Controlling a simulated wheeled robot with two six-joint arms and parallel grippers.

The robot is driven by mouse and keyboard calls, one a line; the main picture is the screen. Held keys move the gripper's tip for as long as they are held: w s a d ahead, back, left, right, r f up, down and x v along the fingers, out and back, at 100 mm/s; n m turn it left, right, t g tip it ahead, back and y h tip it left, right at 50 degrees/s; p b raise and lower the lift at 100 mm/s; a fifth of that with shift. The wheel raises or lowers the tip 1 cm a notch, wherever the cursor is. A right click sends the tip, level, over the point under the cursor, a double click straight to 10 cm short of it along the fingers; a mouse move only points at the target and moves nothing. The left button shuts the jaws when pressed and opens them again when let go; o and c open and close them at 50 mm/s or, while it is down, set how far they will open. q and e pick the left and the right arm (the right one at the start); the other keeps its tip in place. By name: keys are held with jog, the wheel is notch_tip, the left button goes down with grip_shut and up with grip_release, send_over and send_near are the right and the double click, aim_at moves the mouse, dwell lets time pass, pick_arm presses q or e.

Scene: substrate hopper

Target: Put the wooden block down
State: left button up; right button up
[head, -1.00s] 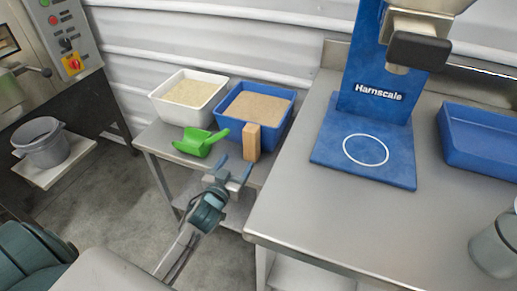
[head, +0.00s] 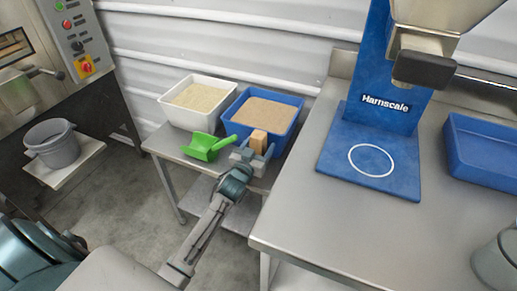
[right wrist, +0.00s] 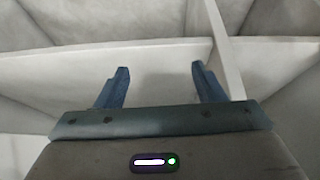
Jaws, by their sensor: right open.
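The wooden block (head: 259,140) stands upright at the front of the blue bin, on the small side table (head: 172,147). My left gripper (head: 252,153) is at the block in the head view, its jaws in front of and beside the block's lower part. They hide the block's base, and I cannot tell whether they are closed on it. My right gripper (right wrist: 160,72) is open and empty in the right wrist view, with only pale panels behind it.
The blue bin (head: 233,108) of brown substrate and a white bin (head: 168,106) of pale grains stand behind. A green scoop (head: 207,147) lies left of the block. The steel bench (head: 320,225) with the blue Harnscale stand (head: 345,140) is to the right.

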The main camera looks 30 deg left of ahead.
pick_arm(q)
jog(key=c, duration=1)
jog(key=shift+c, duration=0.7)
jog(key=shift+r, duration=0.15)
